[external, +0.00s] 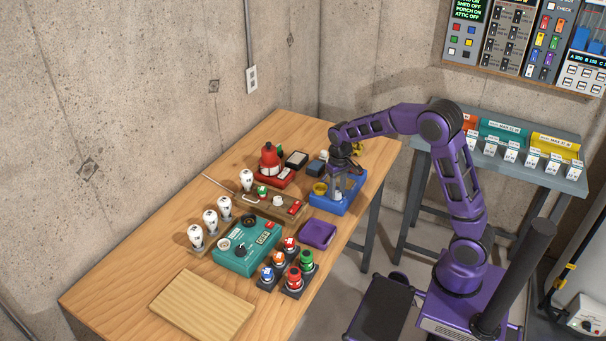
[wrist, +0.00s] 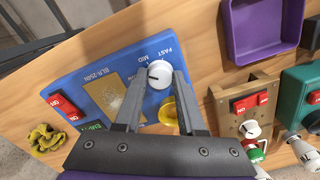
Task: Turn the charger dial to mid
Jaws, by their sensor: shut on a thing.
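The blue charger (external: 325,208) lies on the wooden bench below my gripper (external: 341,178) in the external view. In the wrist view the charger (wrist: 84,73) shows a white round dial (wrist: 159,73), with MID and FAST printed beside it. My gripper (wrist: 160,86) has one finger on each side of the dial and is shut on it. A small dark mark shows on the dial's face toward the left; the exact setting is hard to tell. A yellow round part (wrist: 168,112) sits on the charger between the fingers, partly hidden.
Red switches (wrist: 62,106) sit at one end of the charger. A purple tray (external: 317,233), a wooden switch board (external: 228,184) and a teal box (external: 236,262) stand close by. A yellow crumpled thing (wrist: 46,138) lies near the bench edge.

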